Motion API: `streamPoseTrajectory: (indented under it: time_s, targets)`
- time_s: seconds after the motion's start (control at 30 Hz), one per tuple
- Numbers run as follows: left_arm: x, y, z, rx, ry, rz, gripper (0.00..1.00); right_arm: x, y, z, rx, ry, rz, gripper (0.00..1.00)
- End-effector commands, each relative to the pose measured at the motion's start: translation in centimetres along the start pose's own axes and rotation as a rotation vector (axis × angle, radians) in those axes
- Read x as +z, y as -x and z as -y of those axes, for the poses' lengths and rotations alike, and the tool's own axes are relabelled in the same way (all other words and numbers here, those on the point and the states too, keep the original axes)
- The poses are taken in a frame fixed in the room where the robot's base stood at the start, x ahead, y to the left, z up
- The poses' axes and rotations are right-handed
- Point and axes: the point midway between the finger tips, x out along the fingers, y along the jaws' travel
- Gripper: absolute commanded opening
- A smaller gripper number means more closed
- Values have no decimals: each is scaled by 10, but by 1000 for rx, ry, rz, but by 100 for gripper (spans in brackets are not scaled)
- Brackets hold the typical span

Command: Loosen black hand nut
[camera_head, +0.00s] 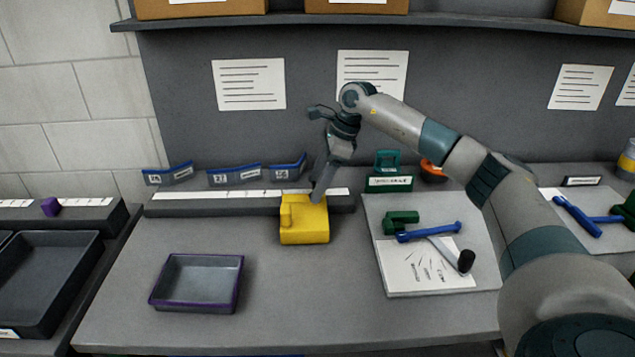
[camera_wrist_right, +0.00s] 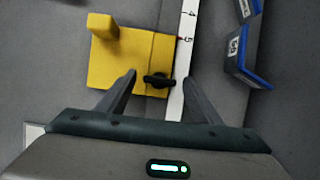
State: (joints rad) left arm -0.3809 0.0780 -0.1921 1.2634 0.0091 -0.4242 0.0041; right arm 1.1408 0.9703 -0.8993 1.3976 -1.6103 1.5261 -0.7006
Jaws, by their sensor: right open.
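The black hand nut (camera_wrist_right: 158,81) is a small dark knob at the edge of a yellow block (camera_wrist_right: 112,62). In the head view the yellow block (camera_head: 306,232) sits at the middle of the bench, against the long rail; I cannot make out the nut there. My right gripper (camera_head: 318,197) reaches down from above to the block's back edge. In the wrist view my right gripper (camera_wrist_right: 159,76) is open, with one finger on each side of the nut. I cannot tell whether the fingers touch it. My left gripper is not in view.
The grey rail (camera_head: 180,205) with a white scale strip runs behind the block. Blue numbered holders (camera_head: 235,175) stand behind it. A purple-rimmed tray (camera_head: 160,300) is at front left. A board (camera_head: 425,287) with blue- and green-handled tools lies right. The bench front centre is clear.

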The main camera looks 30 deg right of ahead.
Motion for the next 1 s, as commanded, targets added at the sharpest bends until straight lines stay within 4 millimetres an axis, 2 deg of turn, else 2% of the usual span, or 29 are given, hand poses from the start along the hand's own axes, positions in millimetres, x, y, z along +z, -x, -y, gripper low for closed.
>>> streamPoseTrajectory:
  time_s: [0.17, 0.37, 1.0]
  targets:
    - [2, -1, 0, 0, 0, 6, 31, 0, 7, 0, -1, 0, 1, 59]
    - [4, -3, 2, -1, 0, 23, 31, 0, 29, 0, -2, 0, 2, 59]
    - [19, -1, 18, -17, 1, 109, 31, 0, 151, 0, -3, 0, 2, 59]
